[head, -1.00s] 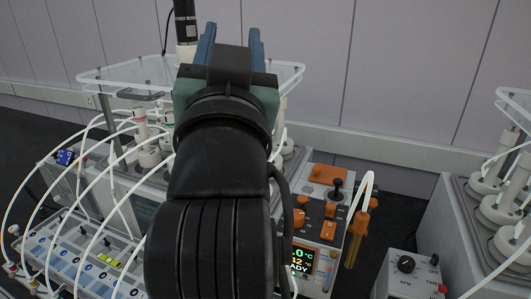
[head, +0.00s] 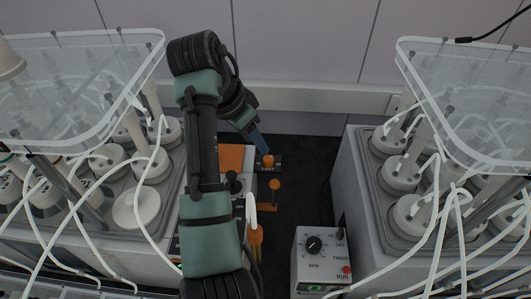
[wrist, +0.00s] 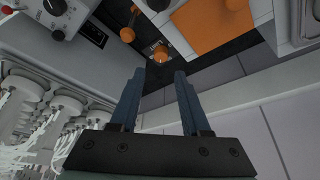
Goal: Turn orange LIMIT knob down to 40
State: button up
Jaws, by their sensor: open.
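A small orange knob (head: 268,160) sits on a dark plate with pale lettering, too small to read for certain, in the gap between the two reactor units. I take it for the LIMIT knob. It also shows in the wrist view (wrist: 161,53), just beyond the fingertips and between their lines. My gripper (head: 259,143) is open and empty, its blue fingers pointing down toward this knob from behind it. In the wrist view the two fingers (wrist: 160,75) are apart, and the knob does not appear to be between them. The knob's pointer and scale cannot be read.
Another orange knob (head: 274,184) stands close in front. An orange pad (head: 231,157) lies to the left, partly behind my arm. A grey control box (head: 321,258) with a black dial is at front right. Reactor units with white tubes flank the gap.

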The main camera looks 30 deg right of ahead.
aim_at(268, 159)
jog(key=p+x, duration=0.1)
jog(key=x, duration=0.7)
jog(key=shift+w+d+f+p, duration=0.15)
jog(key=shift+d+f+p, duration=0.1)
jog(key=shift+f+p, duration=0.15)
jog(key=shift+r, duration=0.1)
grip_shut()
